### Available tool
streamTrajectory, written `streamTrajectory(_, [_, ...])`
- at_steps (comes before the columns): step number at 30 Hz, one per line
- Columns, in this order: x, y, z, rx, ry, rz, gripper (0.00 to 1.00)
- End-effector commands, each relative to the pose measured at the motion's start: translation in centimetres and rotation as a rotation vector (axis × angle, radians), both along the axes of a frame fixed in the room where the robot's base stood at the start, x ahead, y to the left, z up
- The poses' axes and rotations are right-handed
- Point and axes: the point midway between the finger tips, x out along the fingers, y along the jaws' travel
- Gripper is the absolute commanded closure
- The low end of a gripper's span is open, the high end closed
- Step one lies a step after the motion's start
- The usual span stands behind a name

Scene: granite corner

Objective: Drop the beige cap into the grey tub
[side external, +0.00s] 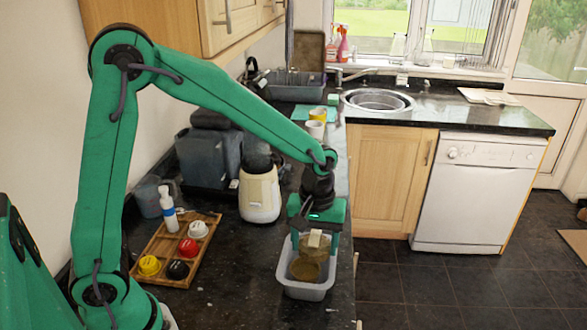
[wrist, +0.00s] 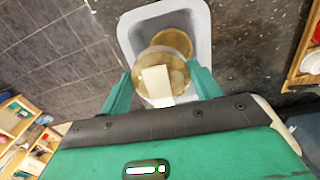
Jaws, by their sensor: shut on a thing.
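The grey tub (side external: 306,290) stands on the dark counter near its front edge; its pale rim also shows in the wrist view (wrist: 126,30). My gripper (side external: 314,248) points down over the tub. Its fingers are shut on the beige cap (side external: 317,240), a brownish-gold round piece with a pale cream block on top. In the wrist view the cap (wrist: 178,74) sits between the green fingers of my gripper (wrist: 162,88). Another brownish round shape (side external: 304,269) shows lower, inside the tub; I cannot tell exactly what it is.
A cream blender (side external: 259,192) stands behind the tub. Mugs (side external: 316,128) and a sink (side external: 378,101) are farther back. The floor lies right of the counter.

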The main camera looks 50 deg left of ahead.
Motion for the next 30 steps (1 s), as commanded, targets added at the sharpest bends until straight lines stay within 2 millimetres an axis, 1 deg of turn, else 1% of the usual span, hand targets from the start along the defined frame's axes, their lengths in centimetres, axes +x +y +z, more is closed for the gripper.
streamTrajectory(4, [0.0, 0.0, 0.0, 0.000, 0.000, 0.000, 0.59])
streamTrajectory(5, [0.0, 0.0, 0.0, 0.000, 0.000, 0.000, 0.35])
streamTrajectory(6, [0.0, 0.0, 0.0, 0.000, 0.000, 0.000, 0.27])
streamTrajectory(8, [0.0, 0.0, 0.0, 0.000, 0.000, 0.000, 0.16])
streamTrajectory(9, [0.0, 0.0, 0.0, 0.000, 0.000, 0.000, 0.12])
streamTrajectory(17, [0.0, 0.0, 0.0, 0.000, 0.000, 0.000, 0.12])
streamTrajectory(21, [0.0, 0.0, 0.4, 0.000, 0.000, 0.000, 0.12])
streamTrajectory(26, [0.1, 0.0, 1.6, 0.000, -0.001, 0.000, 0.12])
streamTrajectory(30, [0.1, 0.0, 3.3, -0.001, -0.003, 0.000, 0.12])
